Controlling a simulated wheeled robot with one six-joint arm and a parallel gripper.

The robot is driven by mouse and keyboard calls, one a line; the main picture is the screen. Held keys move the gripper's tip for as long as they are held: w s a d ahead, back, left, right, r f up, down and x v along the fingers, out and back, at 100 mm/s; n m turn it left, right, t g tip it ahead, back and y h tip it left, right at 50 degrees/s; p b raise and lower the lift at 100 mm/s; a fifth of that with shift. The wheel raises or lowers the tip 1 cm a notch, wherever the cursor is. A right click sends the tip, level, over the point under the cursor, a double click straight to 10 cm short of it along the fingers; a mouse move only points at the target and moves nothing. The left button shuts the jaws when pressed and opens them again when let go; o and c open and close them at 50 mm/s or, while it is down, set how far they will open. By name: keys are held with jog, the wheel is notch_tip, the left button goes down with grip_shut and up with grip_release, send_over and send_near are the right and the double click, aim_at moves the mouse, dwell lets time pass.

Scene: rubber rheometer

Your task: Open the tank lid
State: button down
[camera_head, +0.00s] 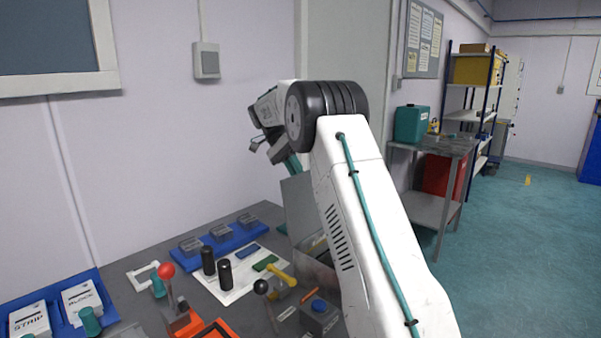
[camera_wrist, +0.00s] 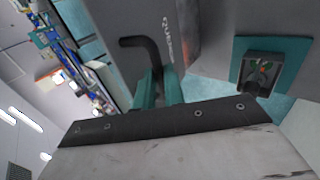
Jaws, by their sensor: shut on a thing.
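The grey tank (camera_head: 318,268) stands on the bench beside my arm, partly hidden by it. Its lid (camera_head: 298,200) appears as a grey panel standing roughly upright above the tank, and part of the tank's inside shows. In the wrist view, a black bent handle (camera_wrist: 143,46) sits by a grey surface with lettering that seems to begin "QUEN". My gripper (camera_wrist: 157,80) has its teal fingers shut on the handle's lower part. In the head view, my gripper (camera_head: 291,162) is at the top of the lid, mostly hidden behind my wrist.
A red-knobbed lever (camera_head: 165,271), black cylinders (camera_head: 208,260), a yellow handle (camera_head: 281,274) and a blue tray (camera_head: 222,241) are on the bench left of the tank. The wall is close behind. A metal side table (camera_head: 438,146) stands at right; the teal floor (camera_head: 530,240) there is clear.

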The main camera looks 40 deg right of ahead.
jog(key=shift+w+a+f, duration=0.25)
jog(key=shift+w+a, duration=0.05)
jog(key=shift+w, duration=0.05)
jog(key=c, duration=1.9)
grip_release()
jog(key=o, duration=0.4)
jog(key=shift+w+a+f, duration=0.15)
jog(key=shift+w+f, duration=0.05)
jog(key=shift+w, duration=0.1)
jog(key=shift+s+d+r, duration=0.15)
jog(key=shift+d, duration=0.05)
jog(key=shift+s+d, duration=0.1)
